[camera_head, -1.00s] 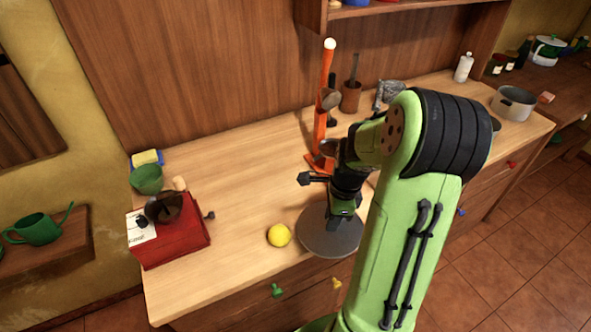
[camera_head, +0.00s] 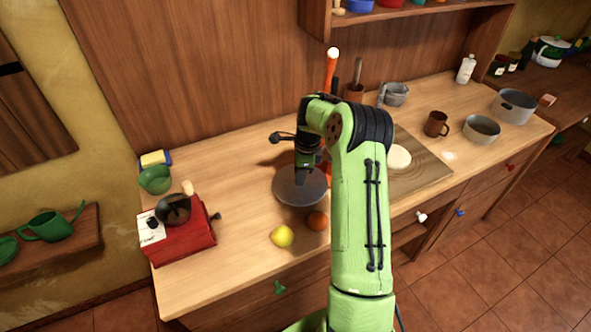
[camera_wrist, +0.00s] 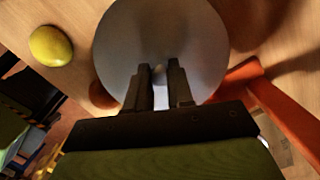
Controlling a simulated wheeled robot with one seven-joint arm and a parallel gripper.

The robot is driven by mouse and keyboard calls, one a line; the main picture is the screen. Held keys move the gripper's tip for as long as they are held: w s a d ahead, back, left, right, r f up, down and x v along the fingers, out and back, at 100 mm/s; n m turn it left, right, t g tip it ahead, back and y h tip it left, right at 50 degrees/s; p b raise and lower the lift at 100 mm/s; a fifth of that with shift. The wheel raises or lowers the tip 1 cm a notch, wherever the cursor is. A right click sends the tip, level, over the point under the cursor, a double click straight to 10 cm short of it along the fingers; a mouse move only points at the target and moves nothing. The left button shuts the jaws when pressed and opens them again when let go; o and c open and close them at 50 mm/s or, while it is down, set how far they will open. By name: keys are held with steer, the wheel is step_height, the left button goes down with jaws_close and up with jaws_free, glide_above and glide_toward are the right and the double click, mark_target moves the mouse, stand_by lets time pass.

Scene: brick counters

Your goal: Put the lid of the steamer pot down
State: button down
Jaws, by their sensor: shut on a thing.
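The lid (camera_head: 297,194) is a flat, round grey disc. My gripper (camera_head: 304,178) is shut on the middle of the lid from above, and the fingers hide its knob. In the wrist view the lid (camera_wrist: 125,45) lies flat beneath the two dark fingers (camera_wrist: 160,72). It is over or on the wooden counter, and I cannot tell whether it touches the wood. A grey pot (camera_head: 516,106) stands at the far right of the counter; I cannot tell whether it is the steamer pot.
An orange (camera_head: 318,221) is close to the lid's front edge, with a lemon (camera_head: 282,236) left of it. An orange-red stand (camera_head: 331,72) is right behind the lid. Counter between grinder and lid is clear.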

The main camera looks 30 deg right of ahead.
steer(key=w+p, duration=0.1)
steer(key=w, duration=0.2)
steer(key=shift+d+r, duration=0.1)
steer(key=shift+d, duration=0.05)
step_height(320, 180, down, 4)
steer(key=shift+w+f+b, duration=0.1)
steer(key=shift+b, duration=1.1)
steer(key=shift+r, duration=0.25)
steer(key=c, duration=1.4)
jaws_free()
steer(key=shift+f, duration=0.2)
steer(key=shift+c, duration=0.2)
steer(key=o, duration=0.4)
steer(key=shift+o, duration=0.2)
steer(key=shift+r, duration=0.1)
